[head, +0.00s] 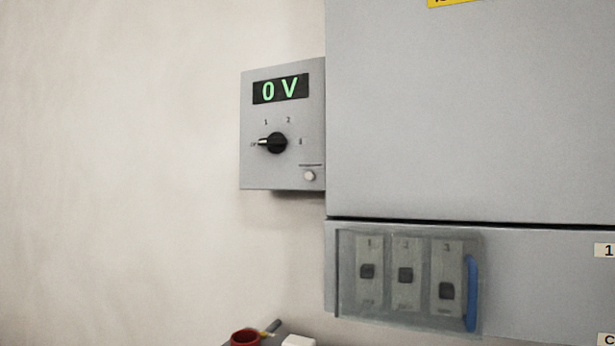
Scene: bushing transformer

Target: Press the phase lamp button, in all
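A small round whitish button (310,176) sits at the lower right of a grey control box (256,172); a tiny label above it is too small to read. The box has a display (281,89) showing "0 V" in green. Below the display is a black rotary knob (277,143), its pale pointer turned left to a mark too small to read for certain. Marks 1, 2 and probably 3 are spaced around the knob. My gripper is not in this view.
A large grey cabinet (470,110) fills the right side. A clear cover (385,325) with a blue handle (471,293) lies over three numbered switches (405,275). A red round container (245,338) and a white object (298,341) show at the bottom edge.

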